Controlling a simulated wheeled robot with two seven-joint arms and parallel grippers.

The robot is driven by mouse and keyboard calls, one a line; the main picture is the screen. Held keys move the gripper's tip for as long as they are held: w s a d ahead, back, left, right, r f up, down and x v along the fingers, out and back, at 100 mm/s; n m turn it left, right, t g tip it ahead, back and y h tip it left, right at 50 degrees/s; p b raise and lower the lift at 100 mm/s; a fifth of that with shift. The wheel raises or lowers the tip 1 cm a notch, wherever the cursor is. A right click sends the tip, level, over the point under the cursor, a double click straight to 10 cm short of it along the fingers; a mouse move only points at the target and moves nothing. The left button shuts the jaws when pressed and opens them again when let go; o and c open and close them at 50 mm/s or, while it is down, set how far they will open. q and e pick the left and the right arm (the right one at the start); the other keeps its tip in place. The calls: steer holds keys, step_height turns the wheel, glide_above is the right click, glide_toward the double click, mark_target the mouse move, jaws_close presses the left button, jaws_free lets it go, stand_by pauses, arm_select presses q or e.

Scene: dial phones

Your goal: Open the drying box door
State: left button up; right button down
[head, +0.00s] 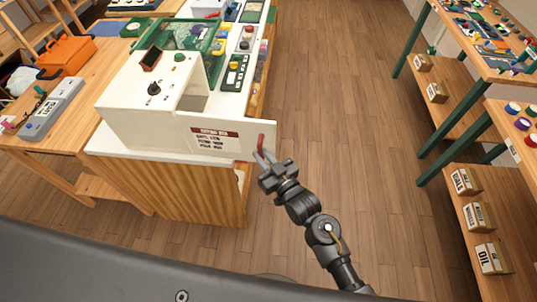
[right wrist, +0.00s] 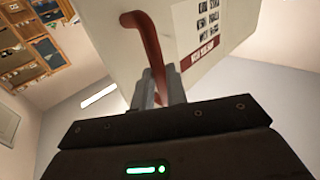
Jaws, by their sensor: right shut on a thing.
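A red handle (head: 261,143) is at the door's right end. My right gripper (head: 264,159) is shut on the handle. In the right wrist view the red handle (right wrist: 145,40) curves down between the gripper fingers (right wrist: 158,90), in front of the cream door (right wrist: 195,40). My left gripper is not in view.
A green-rimmed clear container (head: 190,38) stands behind the box. A wooden table (head: 75,120) with a grey device is at left. Shelves with small cardboard boxes (head: 480,217) stand at right. The wooden floor (head: 340,90) between is clear.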

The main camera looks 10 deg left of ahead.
steer(key=shift+s+a+r, duration=0.15)
steer(key=shift+s+a, duration=0.05)
steer(key=shift+a, duration=0.2)
steer(key=c, duration=1.6)
jaws_free()
steer(key=shift+a, duration=0.15)
steer(key=shift+o, duration=1)
steer(key=shift+w+a, duration=0.1)
steer(key=shift+w, duration=0.05)
steer(key=b+v, duration=0.2)
steer(key=v, duration=0.9)
steer(key=shift+b, duration=0.35)
steer(key=shift+w, duration=0.1)
